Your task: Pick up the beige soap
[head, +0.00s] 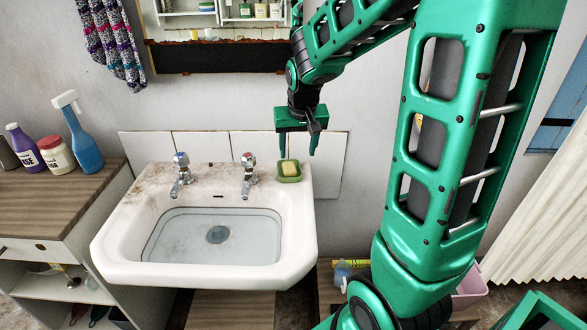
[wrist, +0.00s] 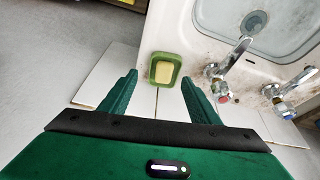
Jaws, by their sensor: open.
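The beige soap (head: 289,168) lies in a green soap dish (head: 289,179) on the back right corner of the white sink. In the wrist view the soap (wrist: 164,72) sits in the dish (wrist: 152,71), beyond the fingertips and roughly centred between them. My gripper (head: 297,154) hangs above the dish, pointing down. Its two fingers are apart with nothing between them. My gripper also shows in the wrist view (wrist: 166,72). The soap is fully in sight in the wrist view.
The sink (head: 110,262) holds shallow water. Two taps, one at the left (head: 181,178) and one nearer the dish (head: 248,178), stand on its back ledge. A tiled splashback (head: 328,165) is close behind. Bottles, including a blue spray bottle (head: 84,145), stand on the left counter.

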